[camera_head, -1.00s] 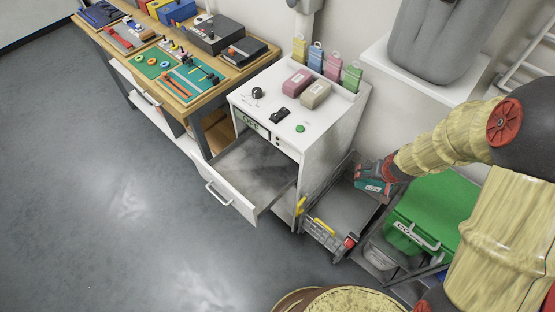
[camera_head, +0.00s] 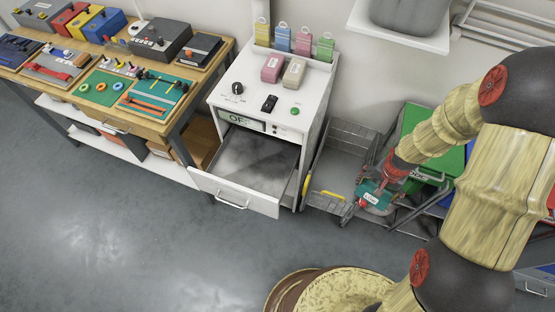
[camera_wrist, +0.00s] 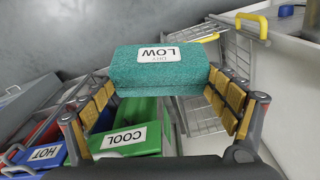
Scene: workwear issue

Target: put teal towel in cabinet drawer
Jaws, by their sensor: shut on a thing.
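The teal towel (camera_wrist: 158,72) is a folded block with a white label reading "DRY LOW". My gripper (camera_wrist: 160,92) is shut on it, with yellow-padded fingers on both sides in the wrist view. In the head view the teal towel (camera_head: 371,194) and my gripper (camera_head: 375,188) are over the wire cart, right of the cabinet. The white cabinet (camera_head: 318,97) has its drawer (camera_head: 236,199) pulled open toward the front. The drawer's grey inside looks empty. A small display on the cabinet's front seems to read "OFF".
A pink and a beige folded block (camera_head: 294,72) lie on the cabinet top, before several coloured tags. The wire cart (camera_head: 327,180) with yellow handles stands between cabinet and towel. A green bin (camera_wrist: 135,130) labelled "COOL" is beside it. A workbench (camera_head: 140,122) stands left; floor in front is clear.

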